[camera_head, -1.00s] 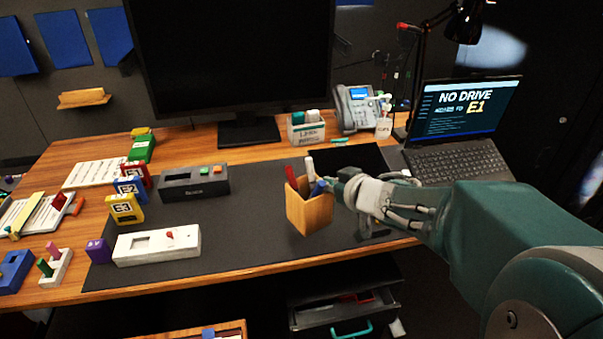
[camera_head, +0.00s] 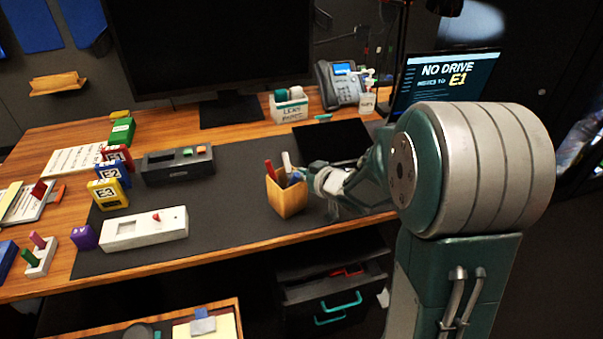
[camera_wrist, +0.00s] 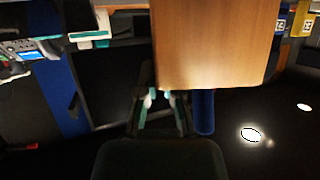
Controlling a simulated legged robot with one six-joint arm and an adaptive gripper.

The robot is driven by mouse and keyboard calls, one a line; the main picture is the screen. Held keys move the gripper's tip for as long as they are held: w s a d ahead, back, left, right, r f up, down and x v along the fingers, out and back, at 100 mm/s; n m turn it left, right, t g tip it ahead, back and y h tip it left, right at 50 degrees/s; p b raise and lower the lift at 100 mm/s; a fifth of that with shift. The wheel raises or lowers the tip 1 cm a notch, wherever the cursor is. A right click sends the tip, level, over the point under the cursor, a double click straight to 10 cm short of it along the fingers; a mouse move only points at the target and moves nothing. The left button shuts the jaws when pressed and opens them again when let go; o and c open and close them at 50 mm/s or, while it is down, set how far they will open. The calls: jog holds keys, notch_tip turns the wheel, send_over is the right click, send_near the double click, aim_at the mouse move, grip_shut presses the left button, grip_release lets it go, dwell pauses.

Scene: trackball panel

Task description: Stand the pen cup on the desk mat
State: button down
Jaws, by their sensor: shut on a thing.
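The wooden pen cup (camera_head: 286,197) stands roughly upright over the right part of the dark desk mat (camera_head: 230,217), near its front edge. Red and white pens stick out of its top. My gripper (camera_head: 304,181) is at the cup's right upper side and shut on it. In the wrist view the cup (camera_wrist: 210,45) fills the upper middle, with a blue pen (camera_wrist: 204,112) beside the gripper's fingers (camera_wrist: 163,98). I cannot tell whether the cup's base touches the mat.
A white box with a red knob (camera_head: 146,228) and a dark box with buttons (camera_head: 178,163) lie on the mat's left part. A dark flat panel (camera_head: 333,140) is behind the cup. A laptop (camera_head: 446,78) stands at right. The mat's middle is clear.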

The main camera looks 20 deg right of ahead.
jog(key=shift+d, duration=0.1)
jog(key=c, duration=0.8)
grip_release()
jog(key=shift+d, duration=0.1)
jog(key=s+d+r+m+h, duration=0.2)
jog(key=s+d+r+h, duration=0.45)
jog(key=s+r, duration=0.4)
jog(key=s+a+m+g, duration=0.1)
jog(key=s+a+g, duration=0.2)
jog(key=s, duration=0.6)
jog(key=s+a+m+g+y, duration=0.1)
jog(key=s+a+g, duration=0.2)
jog(key=s, duration=0.6)
jog(key=a, duration=0.2)
jog(key=shift+s+a+f+g, duration=0.3)
jog(key=shift+s+f+g, duration=0.05)
jog(key=shift+s+g, duration=0.05)
